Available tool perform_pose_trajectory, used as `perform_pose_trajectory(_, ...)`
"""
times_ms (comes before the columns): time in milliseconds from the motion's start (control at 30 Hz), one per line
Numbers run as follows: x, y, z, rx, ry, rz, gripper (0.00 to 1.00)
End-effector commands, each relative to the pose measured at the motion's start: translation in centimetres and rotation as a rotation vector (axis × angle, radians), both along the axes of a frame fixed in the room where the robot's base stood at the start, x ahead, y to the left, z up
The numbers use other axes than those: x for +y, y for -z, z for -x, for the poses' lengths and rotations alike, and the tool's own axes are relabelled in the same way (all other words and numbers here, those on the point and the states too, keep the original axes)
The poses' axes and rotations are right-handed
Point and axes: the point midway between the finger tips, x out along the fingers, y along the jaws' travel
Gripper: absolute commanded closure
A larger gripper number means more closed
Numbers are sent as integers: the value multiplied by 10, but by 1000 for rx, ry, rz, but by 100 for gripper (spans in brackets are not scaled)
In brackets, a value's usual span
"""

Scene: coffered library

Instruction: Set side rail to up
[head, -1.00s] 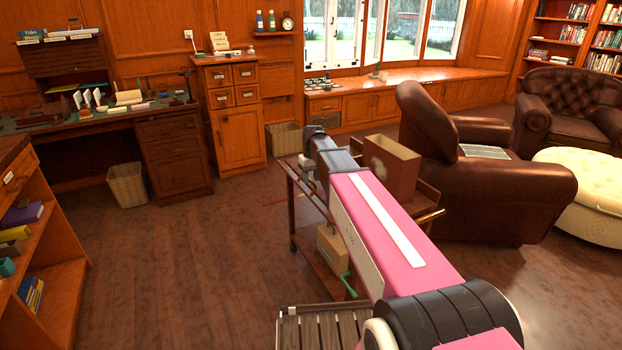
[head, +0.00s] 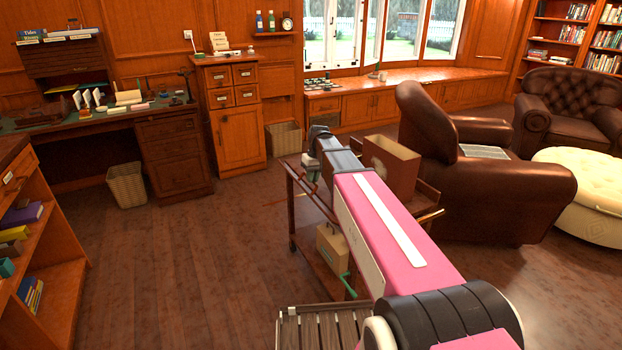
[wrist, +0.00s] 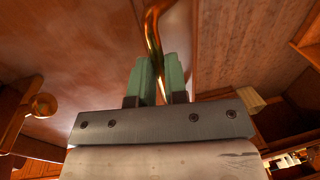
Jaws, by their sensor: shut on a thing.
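The side rail (wrist: 152,35) is a curved, shiny brass bar in the wrist view. It runs down between the two green fingers of my gripper (wrist: 160,80), which is shut on it. In the head view my gripper (head: 311,165) is small and partly hidden at the far left side of a wooden trolley (head: 303,205). My pink arm covers much of the trolley. The rail cannot be made out clearly there, so its full position is hard to tell.
An open brown box (head: 391,168) stands on the trolley top. A leather armchair (head: 500,195) stands close on the right. The floor (head: 190,260) to the left is clear.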

Motion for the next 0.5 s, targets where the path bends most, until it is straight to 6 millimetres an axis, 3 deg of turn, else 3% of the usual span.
perform_pose_trajectory(367, -23, 4, -11, 105, 4, -246, 100)
perform_pose_trajectory(500, -28, 6, -12, 106, 1, -250, 100)
